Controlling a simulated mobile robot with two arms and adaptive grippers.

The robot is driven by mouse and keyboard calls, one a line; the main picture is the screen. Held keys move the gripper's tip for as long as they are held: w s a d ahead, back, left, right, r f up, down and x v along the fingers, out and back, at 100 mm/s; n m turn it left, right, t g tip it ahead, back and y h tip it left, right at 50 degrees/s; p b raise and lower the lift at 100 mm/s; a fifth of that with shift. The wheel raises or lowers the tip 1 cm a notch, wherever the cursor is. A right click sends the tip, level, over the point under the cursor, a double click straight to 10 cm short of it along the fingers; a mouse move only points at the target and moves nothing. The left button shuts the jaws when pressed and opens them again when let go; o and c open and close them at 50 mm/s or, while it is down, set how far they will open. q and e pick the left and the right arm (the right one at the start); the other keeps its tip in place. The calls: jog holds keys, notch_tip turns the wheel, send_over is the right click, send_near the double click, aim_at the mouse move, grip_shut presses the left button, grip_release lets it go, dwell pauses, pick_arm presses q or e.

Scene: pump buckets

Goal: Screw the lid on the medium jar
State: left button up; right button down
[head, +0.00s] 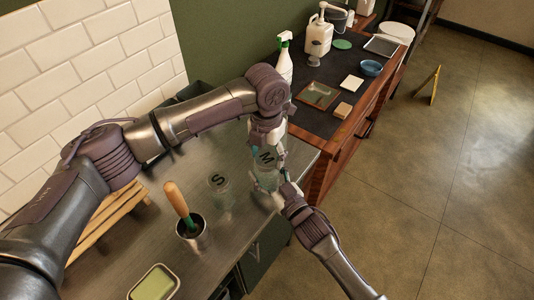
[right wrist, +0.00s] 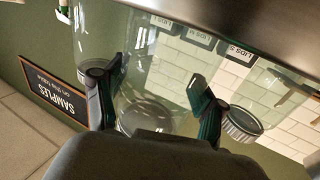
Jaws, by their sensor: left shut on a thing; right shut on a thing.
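The medium jar (head: 267,158) is clear glass with a black M. It stands upright near the right edge of the steel counter. My left gripper (head: 266,138) reaches down from above and is shut at the jar's top. The lid is hidden by its fingers, so I cannot tell how it sits on the jar. My right gripper (head: 268,186) is shut around the lower jar from the front right. In the right wrist view, the right gripper's two dark green fingers (right wrist: 152,92) stand on either side of the clear glass.
A small jar (head: 217,192) marked S stands left of the medium jar. A steel cup (head: 192,234) holds a wooden-handled tool. A green-filled tray (head: 154,284) is at the front. A wooden bench with a spray bottle (head: 284,60) and pump bottle (head: 318,38) lies behind. Open floor is at right.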

pick_arm(q)
jog(key=m, duration=0.3)
jog(key=shift+w+r+m, duration=0.15)
jog(key=shift+m, duration=0.95)
jog(key=o, duration=0.7)
